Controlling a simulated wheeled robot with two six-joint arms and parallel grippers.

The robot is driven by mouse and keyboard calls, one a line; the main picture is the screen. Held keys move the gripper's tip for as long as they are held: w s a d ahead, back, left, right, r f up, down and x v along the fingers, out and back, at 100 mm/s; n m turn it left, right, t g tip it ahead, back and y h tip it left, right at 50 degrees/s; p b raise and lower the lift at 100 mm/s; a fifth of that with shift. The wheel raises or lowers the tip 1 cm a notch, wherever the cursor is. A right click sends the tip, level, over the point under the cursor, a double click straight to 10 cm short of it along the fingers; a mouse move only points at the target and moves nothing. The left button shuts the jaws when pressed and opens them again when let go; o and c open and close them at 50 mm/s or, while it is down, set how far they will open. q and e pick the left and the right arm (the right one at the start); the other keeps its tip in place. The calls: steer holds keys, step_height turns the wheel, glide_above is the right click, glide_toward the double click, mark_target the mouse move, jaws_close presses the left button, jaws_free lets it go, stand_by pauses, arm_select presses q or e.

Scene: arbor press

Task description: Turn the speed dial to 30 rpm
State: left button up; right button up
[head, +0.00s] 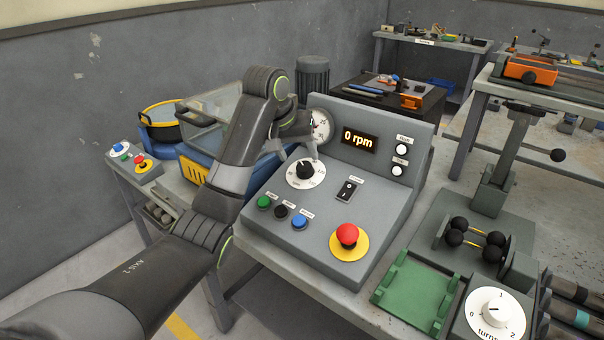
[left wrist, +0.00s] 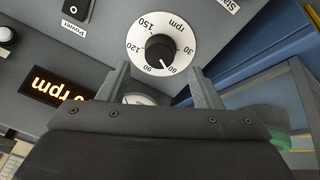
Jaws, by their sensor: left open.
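The speed dial (head: 305,173) is a black knob on a white round scale marked in rpm, on the sloped grey control panel. In the left wrist view the knob (left wrist: 160,47) has a white pointer that appears to lie between 60 and 90, nearer 60. The display (head: 360,139) reads 0 rpm. My left gripper (head: 299,154) is open and empty, at the far side of the dial. In the left wrist view its two fingers (left wrist: 160,86) stand apart below the knob; whether they touch the panel is unclear. My right gripper is not in view.
Near the dial are a black power switch (head: 347,190), a green button (head: 264,202), a blue button (head: 299,222) and a red mushroom button (head: 347,235). A round gauge (head: 320,125) stands behind the gripper. A green fixture (head: 415,293) and a turns dial (head: 495,313) lie to the right.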

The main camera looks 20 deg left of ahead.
mark_target(303, 166)
arm_select(q)
steer(key=x, duration=0.4)
steer(key=shift+w+f, duration=0.15)
steer(key=shift+f, duration=0.25)
steer(key=c, duration=1)
